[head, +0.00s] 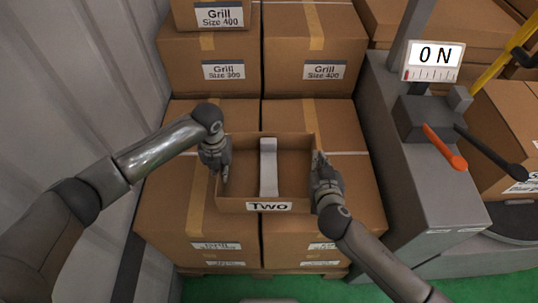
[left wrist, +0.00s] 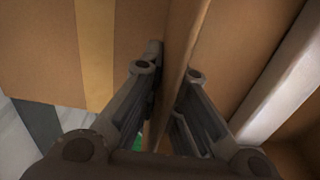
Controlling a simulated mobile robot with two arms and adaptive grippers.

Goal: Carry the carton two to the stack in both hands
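The open brown carton two (head: 240,206), labelled "Two" on its front wall, is level in the middle of the head view, over the stack of boxes (head: 185,225). A pale grey bar (head: 268,168) lies inside it. My left gripper (head: 224,172) is at the carton's left wall; in the left wrist view its fingers (left wrist: 172,75) are on both sides of that wall, closed on it. My right gripper (head: 318,172) is at the right wall and appears closed on it, its fingertips partly hidden. I cannot tell whether the carton's bottom touches the boxes below.
Taller stacked boxes labelled "Grill" (head: 315,50) stand behind. A grey machine (head: 425,190) with an "ON" sign (head: 432,60) and an orange lever (head: 445,147) stands close on the right. A grey corrugated wall (head: 95,110) bounds the left. Green floor (head: 250,288) shows in front.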

